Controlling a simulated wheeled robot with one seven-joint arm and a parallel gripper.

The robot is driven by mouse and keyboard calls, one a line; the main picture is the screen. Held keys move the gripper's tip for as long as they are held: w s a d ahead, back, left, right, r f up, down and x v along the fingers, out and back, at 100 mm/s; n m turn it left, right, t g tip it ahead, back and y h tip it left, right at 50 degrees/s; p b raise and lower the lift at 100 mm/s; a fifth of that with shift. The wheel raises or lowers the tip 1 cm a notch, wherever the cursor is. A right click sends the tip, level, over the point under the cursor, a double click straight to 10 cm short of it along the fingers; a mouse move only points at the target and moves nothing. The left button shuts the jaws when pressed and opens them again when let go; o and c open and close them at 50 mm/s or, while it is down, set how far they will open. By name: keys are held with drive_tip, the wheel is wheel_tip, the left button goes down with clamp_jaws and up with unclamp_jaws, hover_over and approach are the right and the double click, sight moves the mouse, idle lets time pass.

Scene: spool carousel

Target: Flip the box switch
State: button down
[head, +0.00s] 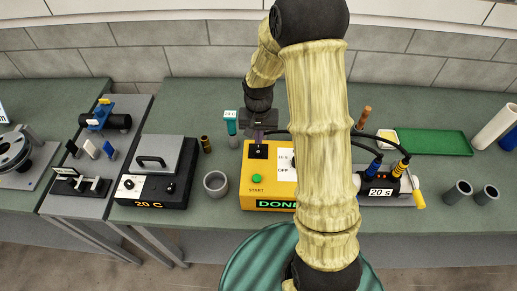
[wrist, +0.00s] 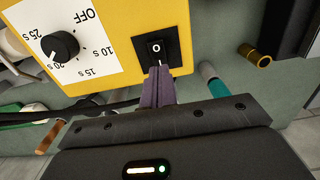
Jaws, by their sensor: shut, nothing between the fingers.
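The yellow box (head: 254,175) stands on the green bench, partly hidden behind my arm. It has a green START button (head: 257,179) and a lit green display, part hidden, reading "DON…". Its black box switch (head: 258,151) is on top at the back left.
A dial (wrist: 60,46) with time marks is beside the switch. A teal-handled item (head: 231,124), a brass cylinder (head: 206,144) and a grey cup (head: 215,183) stand left of the box. A black heater reading 20 C (head: 155,190) is further left. A green tray (head: 435,142) lies right.

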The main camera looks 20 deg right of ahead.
sight(259, 148)
drive_tip(key=shift+f+b, duration=0.85)
drive_tip(key=shift+f, duration=0.35)
idle(0.9)
drive_tip(key=shift+r, duration=0.1)
drive_tip(key=shift+r+p, duration=2.8)
drive_tip(key=shift+r, duration=0.7)
drive_tip(key=s+r+n+t+b, duration=0.1)
drive_tip(key=s+r+b, duration=0.1)
drive_tip(key=s, duration=0.5)
drive_tip(key=s+r+n+t+b, duration=0.1)
drive_tip(key=s+r+n+b, duration=0.1)
drive_tip(key=s, duration=0.5)
drive_tip(key=shift+s+r+n+t, duration=0.2)
drive_tip(key=shift+r+n+t, duration=0.1)
